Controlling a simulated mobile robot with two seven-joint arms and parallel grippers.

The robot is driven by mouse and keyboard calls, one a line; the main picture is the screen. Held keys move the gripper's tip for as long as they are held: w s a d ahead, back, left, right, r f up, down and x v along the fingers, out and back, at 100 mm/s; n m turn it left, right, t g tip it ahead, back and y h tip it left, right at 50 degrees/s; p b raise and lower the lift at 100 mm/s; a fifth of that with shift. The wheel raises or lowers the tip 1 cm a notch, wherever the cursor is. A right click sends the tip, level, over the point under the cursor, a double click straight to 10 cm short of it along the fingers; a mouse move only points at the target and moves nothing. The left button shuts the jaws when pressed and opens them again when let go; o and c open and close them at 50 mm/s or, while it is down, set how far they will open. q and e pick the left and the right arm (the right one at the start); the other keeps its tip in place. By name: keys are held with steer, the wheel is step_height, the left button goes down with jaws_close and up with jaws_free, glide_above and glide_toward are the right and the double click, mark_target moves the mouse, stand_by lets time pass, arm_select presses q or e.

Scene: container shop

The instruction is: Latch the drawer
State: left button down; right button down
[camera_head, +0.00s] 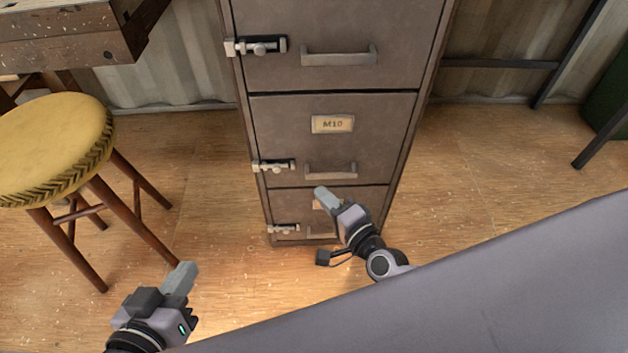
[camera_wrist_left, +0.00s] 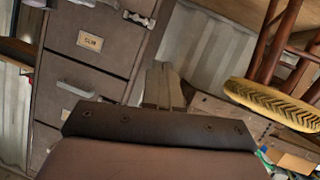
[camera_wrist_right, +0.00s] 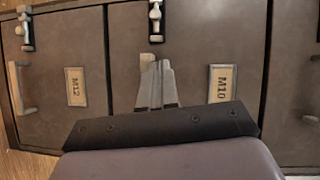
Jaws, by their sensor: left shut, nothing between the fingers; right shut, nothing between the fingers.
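A brown metal cabinet (camera_head: 415,90) stands ahead with a stack of drawers, which look flush with its front. The drawer labelled M10 (camera_head: 333,150) has a sliding latch (camera_head: 273,166) at its left edge and a handle (camera_head: 330,170). I cannot tell whether its bolt is engaged. That latch also shows at the top of the right wrist view (camera_wrist_right: 155,20). My right gripper (camera_head: 327,197) is shut and empty, in front of the lower drawers and apart from the latch. My left gripper (camera_head: 182,278) is shut and empty, low and left of the cabinet.
Other latches sit on the drawer above (camera_head: 262,46) and the M12 drawer below (camera_head: 285,228). A yellow stool (camera_head: 50,145) and a wooden table (camera_head: 70,35) stand to the left. Floor is clear between stool and cabinet. A grey surface fills the lower right.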

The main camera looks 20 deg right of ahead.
steer(key=shift+v, duration=1.1)
